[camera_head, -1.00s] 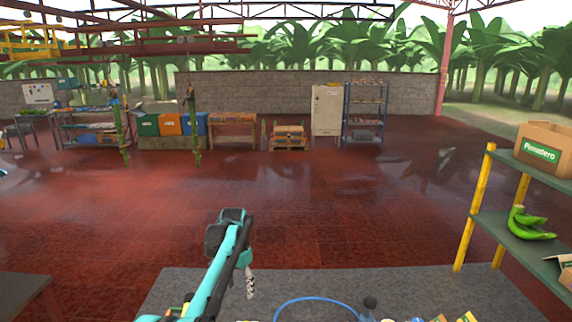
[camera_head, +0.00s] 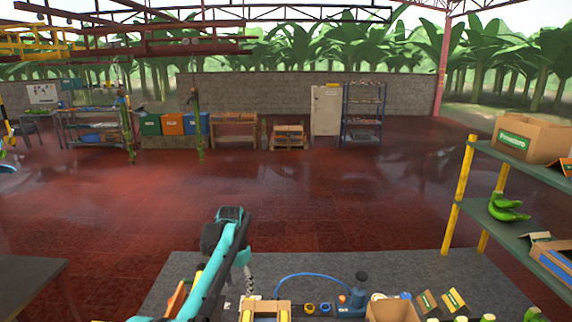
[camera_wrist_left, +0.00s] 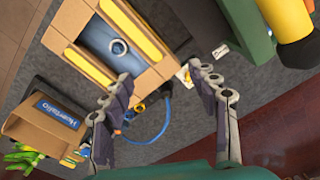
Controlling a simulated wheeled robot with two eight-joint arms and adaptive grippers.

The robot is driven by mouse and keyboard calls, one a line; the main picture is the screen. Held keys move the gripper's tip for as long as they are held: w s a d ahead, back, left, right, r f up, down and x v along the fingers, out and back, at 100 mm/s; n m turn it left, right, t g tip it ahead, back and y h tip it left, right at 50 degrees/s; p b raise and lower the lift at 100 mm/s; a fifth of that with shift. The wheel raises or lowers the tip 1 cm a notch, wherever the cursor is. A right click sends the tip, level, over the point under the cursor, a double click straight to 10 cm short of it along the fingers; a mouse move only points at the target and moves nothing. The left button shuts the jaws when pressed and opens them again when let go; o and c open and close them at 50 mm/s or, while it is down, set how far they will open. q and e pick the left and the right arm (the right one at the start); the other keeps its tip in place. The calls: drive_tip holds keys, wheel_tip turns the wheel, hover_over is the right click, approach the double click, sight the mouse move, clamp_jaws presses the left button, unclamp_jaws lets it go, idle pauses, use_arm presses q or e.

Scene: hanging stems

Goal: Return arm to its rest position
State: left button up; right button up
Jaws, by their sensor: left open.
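My left arm (camera_head: 222,262) reaches up from the bottom of the head view, bent at a joint above the grey work surface. My left gripper (camera_head: 248,282) hangs beyond the arm, small and partly hidden. In the left wrist view its two grey fingers (camera_wrist_left: 160,75) are spread apart with nothing between them. My right gripper is not in view. Two hanging stems, a left one (camera_head: 128,130) and a right one (camera_head: 198,130), hang far off at the back left, well away from the gripper.
The grey mat (camera_head: 390,265) holds a blue hose (camera_head: 315,277), a cardboard box (camera_head: 392,310) and small items. A green shelf (camera_head: 500,225) with green bananas (camera_head: 508,208) and a carton (camera_head: 530,138) stands right. A dark table (camera_head: 30,285) is at lower left. Red floor between is clear.

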use_arm(q)
drive_tip(key=s+a+r+n+t+b, duration=0.1)
drive_tip(key=s+a+n+t+b, duration=0.2)
drive_tip(key=s+b, duration=1.05)
drive_tip(key=s+f+n+t, duration=0.1)
drive_tip(key=s+f+t, duration=0.1)
drive_tip(key=s+f, duration=0.4)
drive_tip(key=s+f+n+t, duration=0.1)
drive_tip(key=s+f, duration=0.6)
drive_tip(key=s, duration=0.8)
drive_tip(key=shift+s+n+t, duration=0.3)
drive_tip(key=shift+n+t, duration=0.1)
